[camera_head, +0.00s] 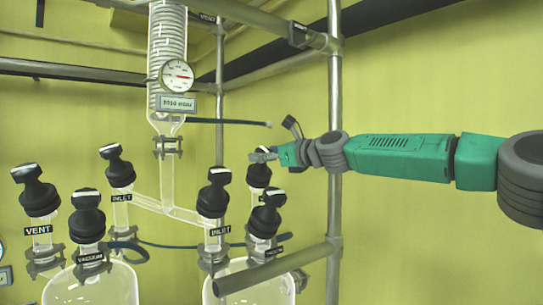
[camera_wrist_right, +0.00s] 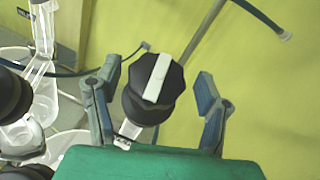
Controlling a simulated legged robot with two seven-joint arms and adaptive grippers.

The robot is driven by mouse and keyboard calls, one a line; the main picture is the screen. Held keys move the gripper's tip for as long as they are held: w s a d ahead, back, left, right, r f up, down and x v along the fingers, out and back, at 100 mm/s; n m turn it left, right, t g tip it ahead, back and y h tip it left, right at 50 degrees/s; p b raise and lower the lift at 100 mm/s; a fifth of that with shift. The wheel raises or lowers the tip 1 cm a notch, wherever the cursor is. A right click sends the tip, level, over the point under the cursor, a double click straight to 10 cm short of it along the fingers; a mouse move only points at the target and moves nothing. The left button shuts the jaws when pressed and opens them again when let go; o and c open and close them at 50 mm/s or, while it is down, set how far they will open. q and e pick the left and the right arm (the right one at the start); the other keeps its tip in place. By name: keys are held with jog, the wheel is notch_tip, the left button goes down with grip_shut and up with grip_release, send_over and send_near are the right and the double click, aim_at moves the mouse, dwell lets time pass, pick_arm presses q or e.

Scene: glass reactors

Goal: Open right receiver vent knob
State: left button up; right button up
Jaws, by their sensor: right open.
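My right gripper (camera_head: 264,156) reaches in from the right in the head view, just above a black knob (camera_head: 259,176) at the back of the right glass receiver (camera_head: 252,292). In the right wrist view, the black knob (camera_wrist_right: 150,100) with a white bar on top sits between the fingers of the open gripper (camera_wrist_right: 157,80). Gaps show on both sides of it. The bar lies slanted in that view. No label is readable on this knob. My left gripper is not in view.
Two other black knobs stand close by, one labelled INLET (camera_head: 213,192) and one in front (camera_head: 267,212). A steel pole (camera_head: 334,120) rises behind my right arm, and a rail (camera_head: 275,268) crosses the receiver. A blue hose (camera_head: 230,122) ends above the gripper.

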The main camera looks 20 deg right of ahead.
jog(key=v, duration=1.2)
jog(key=shift+w, duration=0.1)
